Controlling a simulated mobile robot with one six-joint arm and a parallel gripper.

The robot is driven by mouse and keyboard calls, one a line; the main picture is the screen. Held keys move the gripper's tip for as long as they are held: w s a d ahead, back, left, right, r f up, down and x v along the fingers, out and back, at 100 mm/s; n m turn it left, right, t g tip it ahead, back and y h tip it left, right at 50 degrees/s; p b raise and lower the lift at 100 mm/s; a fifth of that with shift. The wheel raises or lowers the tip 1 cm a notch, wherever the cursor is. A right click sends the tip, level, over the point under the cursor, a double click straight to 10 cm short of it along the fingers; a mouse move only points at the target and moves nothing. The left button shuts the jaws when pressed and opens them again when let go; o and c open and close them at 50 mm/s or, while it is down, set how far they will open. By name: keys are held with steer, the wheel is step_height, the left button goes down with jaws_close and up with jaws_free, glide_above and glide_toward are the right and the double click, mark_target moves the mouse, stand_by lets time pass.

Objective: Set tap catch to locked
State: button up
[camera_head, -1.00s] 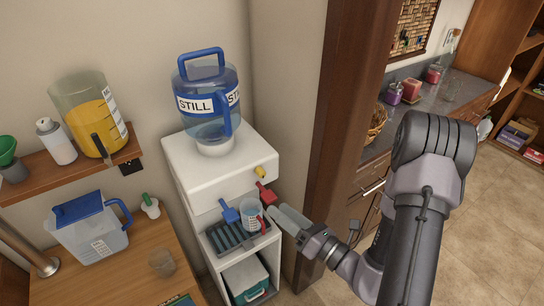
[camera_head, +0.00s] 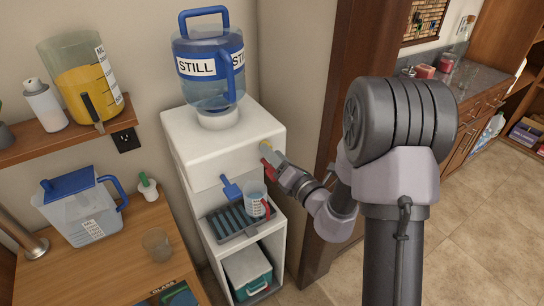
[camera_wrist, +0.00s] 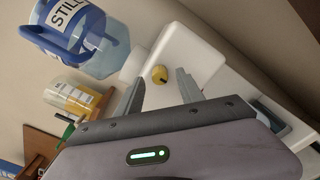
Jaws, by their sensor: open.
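The white water dispenser (camera_head: 190,150) carries a blue STILL bottle (camera_head: 212,75). A small yellow knob (camera_head: 265,145), perhaps the tap catch, is on its front, just above a red tap lever (camera_head: 268,159). A blue tap lever (camera_head: 231,189) is further left. My gripper (camera_head: 276,168) is at the dispenser's front right, close to the yellow knob and red lever. In the wrist view, my gripper (camera_wrist: 160,78) is open, with the yellow knob (camera_wrist: 159,74) showing between its fingers; contact cannot be told. The red lever is not visible there.
A measuring cup with a red handle (camera_head: 255,197) stands on the drip tray (camera_head: 232,222) under the taps. A wooden door frame (camera_head: 350,80) rises to the right of the dispenser. A desk with a blue-lidded pitcher (camera_head: 80,207) is at left.

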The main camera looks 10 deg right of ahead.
steer(key=shift+w+a, duration=0.25)
steer(key=shift+w, duration=0.35)
steer(key=shift+c, duration=0.5)
jaws_close()
stand_by(0.5)
